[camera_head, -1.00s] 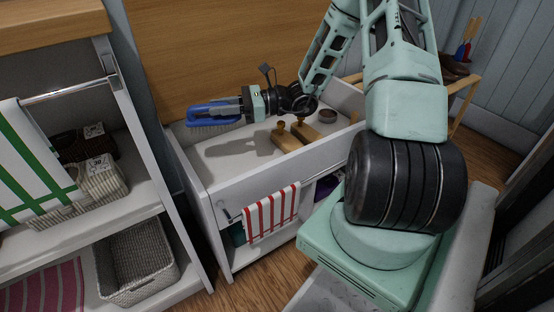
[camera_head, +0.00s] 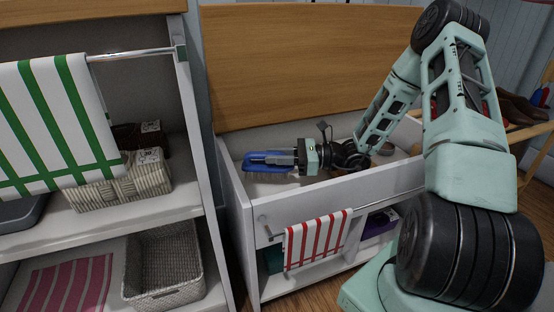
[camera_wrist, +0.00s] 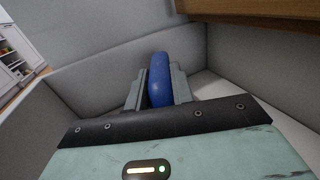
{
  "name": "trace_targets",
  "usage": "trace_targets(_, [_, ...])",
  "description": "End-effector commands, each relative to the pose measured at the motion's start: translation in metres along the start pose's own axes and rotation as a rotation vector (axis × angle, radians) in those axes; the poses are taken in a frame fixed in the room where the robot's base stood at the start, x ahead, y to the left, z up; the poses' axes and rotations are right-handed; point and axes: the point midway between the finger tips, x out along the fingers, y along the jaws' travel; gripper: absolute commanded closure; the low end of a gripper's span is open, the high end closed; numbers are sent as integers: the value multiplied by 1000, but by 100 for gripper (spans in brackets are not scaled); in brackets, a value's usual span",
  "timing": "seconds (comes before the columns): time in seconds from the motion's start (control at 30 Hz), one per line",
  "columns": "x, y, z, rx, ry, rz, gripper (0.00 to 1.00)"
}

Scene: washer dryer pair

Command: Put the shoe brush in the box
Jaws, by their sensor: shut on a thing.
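My gripper (camera_head: 282,158) is shut on the blue shoe brush (camera_head: 256,157), pale bristles downward. The brush is at the left end of the white chest (camera_head: 376,193), whose wooden lid (camera_head: 300,60) stands open. In the wrist view the brush (camera_wrist: 160,76) is between the two fingers (camera_wrist: 157,90), with the chest's inner walls (camera_wrist: 105,72) around it. Whether the bristles touch the chest floor cannot be told. A grey woven box (camera_head: 165,275) is on the lower left shelf, and a striped woven box (camera_head: 125,187) is on the shelf above.
A red-striped towel (camera_head: 316,240) hangs on the chest front. A green-striped towel (camera_head: 55,120) hangs from a rail on the left shelf unit (camera_head: 198,190). A wooden rack with shoes (camera_head: 520,105) stands at the right. My arm covers part of the chest's interior.

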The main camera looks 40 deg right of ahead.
Motion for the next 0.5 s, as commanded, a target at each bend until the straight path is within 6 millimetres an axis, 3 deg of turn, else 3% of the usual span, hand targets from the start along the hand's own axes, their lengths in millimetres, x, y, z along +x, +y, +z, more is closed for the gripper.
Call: trace_targets(0.5, [0, 0, -11, 1, 0, 0, 100])
